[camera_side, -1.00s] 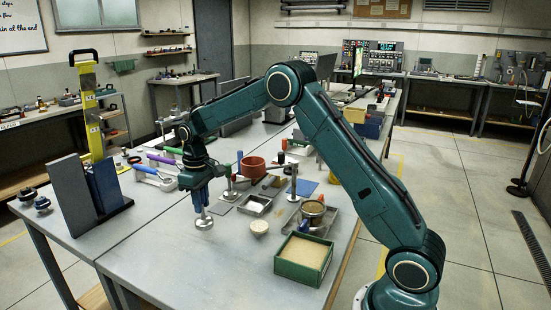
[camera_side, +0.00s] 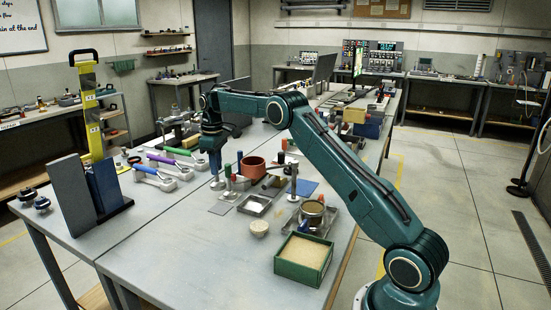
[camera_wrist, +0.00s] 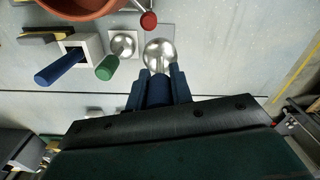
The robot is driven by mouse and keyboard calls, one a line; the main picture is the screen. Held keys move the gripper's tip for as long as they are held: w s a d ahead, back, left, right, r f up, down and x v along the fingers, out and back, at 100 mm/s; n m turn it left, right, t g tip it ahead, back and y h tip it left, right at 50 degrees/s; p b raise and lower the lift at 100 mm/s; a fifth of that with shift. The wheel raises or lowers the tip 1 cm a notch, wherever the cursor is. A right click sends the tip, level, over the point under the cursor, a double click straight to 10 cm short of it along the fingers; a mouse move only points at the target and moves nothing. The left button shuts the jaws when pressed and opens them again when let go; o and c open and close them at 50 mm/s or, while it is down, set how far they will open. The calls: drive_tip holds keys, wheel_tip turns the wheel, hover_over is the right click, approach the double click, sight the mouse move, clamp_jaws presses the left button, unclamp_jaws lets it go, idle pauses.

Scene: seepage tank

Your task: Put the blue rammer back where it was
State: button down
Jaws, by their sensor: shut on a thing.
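My gripper (camera_side: 215,166) is shut on the blue rammer, pointing down over the far part of the near table. The rammer's round metal foot (camera_side: 217,184) shows below the jaws; I cannot tell whether it touches the table. In the wrist view my gripper (camera_wrist: 160,76) hides most of the handle, and the shiny foot (camera_wrist: 158,52) shows beyond the fingertips. A green-handled rammer (camera_side: 228,171) stands just right of it in the side view. Another blue handle (camera_wrist: 61,68) stands in a pale square block, and a red handle (camera_wrist: 148,20) is nearby.
A reddish-brown pot (camera_side: 252,167) stands right of my gripper. A bare grey plate (camera_side: 219,208) and a small metal tray (camera_side: 254,205) lie nearer. Purple- and green-handled tools (camera_side: 160,160) are on the left. A green sand box (camera_side: 303,258) is at front right.

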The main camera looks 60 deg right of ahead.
sight(218, 181)
drive_tip(key=shift+f, duration=3.9)
drive_tip(key=shift+f, duration=0.1)
drive_tip(key=c, duration=1.2)
unclamp_jaws()
drive_tip(key=shift+f, duration=0.1)
drive_tip(key=shift+c, duration=0.2)
wheel_tip(218, 181, up, 12)
drive_tip(key=shift+f, duration=0.25)
drive_tip(key=shift+r, duration=0.4)
